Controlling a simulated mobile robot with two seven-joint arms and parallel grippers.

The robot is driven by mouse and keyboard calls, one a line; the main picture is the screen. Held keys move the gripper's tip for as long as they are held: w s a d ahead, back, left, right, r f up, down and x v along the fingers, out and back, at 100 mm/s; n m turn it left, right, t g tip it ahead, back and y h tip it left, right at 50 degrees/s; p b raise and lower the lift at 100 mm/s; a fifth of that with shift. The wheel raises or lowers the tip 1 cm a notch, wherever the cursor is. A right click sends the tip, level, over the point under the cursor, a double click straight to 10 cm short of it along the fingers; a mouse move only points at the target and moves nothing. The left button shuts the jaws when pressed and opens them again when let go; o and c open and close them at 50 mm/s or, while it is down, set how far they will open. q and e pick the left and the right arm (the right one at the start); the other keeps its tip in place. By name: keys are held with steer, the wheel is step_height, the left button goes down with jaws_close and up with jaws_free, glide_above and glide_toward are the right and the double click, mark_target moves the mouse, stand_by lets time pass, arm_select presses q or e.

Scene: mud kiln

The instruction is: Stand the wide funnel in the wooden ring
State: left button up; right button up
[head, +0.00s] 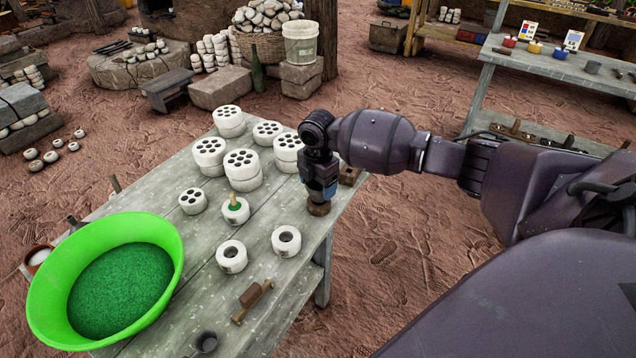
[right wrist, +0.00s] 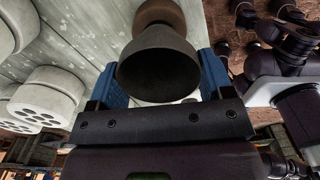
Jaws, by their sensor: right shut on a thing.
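My right gripper (head: 319,192) points down at the right edge of the grey table (head: 185,240). In the right wrist view it (right wrist: 162,80) is shut on the dark wide funnel (right wrist: 158,68), whose broad mouth faces the camera between the blue fingers. A brown wooden ring (right wrist: 160,12) shows at the funnel's narrow end. In the head view the ring (head: 319,208) is just below the fingertips, and the gripper hides most of the funnel. I cannot tell whether the funnel's stem is inside the ring or only in line with it. My left gripper is not in view.
White perforated cylinders (head: 242,165) stand left of my gripper. Two white rings (head: 286,240) lie nearer. A green basin (head: 105,280) fills the left side. A wooden roller (head: 252,295) and a dark cup-like thing (head: 205,342) are in front. A brown block (head: 349,175) sits behind the gripper.

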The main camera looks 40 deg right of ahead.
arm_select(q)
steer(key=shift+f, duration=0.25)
arm_select(e)
steer(key=shift+f, duration=0.65)
stand_by(0.6)
steer(key=o, duration=0.7)
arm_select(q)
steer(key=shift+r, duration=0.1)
arm_select(e)
steer(key=shift+r, duration=0.15)
arm_select(q)
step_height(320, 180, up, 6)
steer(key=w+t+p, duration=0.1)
steer(key=p, duration=0.2)
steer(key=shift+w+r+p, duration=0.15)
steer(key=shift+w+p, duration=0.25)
arm_select(e)
step_height(320, 180, up, 7)
steer(key=shift+f, duration=0.15)
